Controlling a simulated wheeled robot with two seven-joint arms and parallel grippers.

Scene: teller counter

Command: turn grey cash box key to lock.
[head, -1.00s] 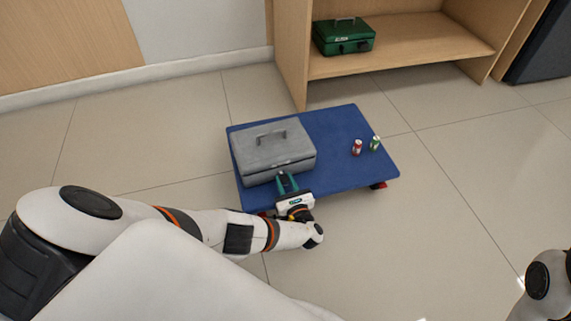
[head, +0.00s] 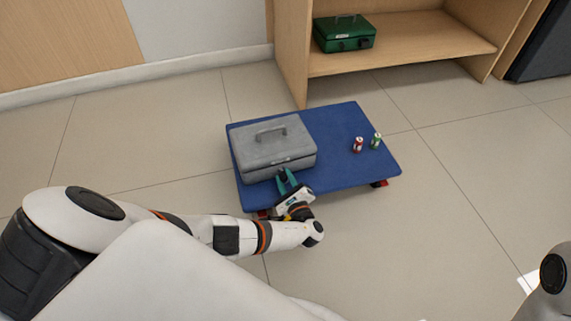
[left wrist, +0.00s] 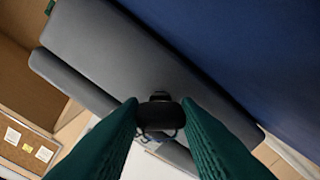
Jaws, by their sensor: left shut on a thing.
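The grey cash box (head: 272,147) sits closed on the left part of a blue wheeled platform, its handle on the lid. My left gripper (head: 287,180) is at the front face of the box. In the left wrist view, the grey box (left wrist: 120,62) fills the middle, and the green fingers of my left gripper (left wrist: 160,122) are shut on the dark key (left wrist: 158,116) at the lock. The key is too small to make out in the head view. My right gripper is not in view; only part of my right arm shows at the lower right.
The blue platform (head: 345,170) has red-and-dark wheels. A red can (head: 358,145) and a green can (head: 376,141) stand on its right part. A green cash box (head: 343,33) is on a wooden shelf (head: 420,45) behind. The floor right of the platform is clear.

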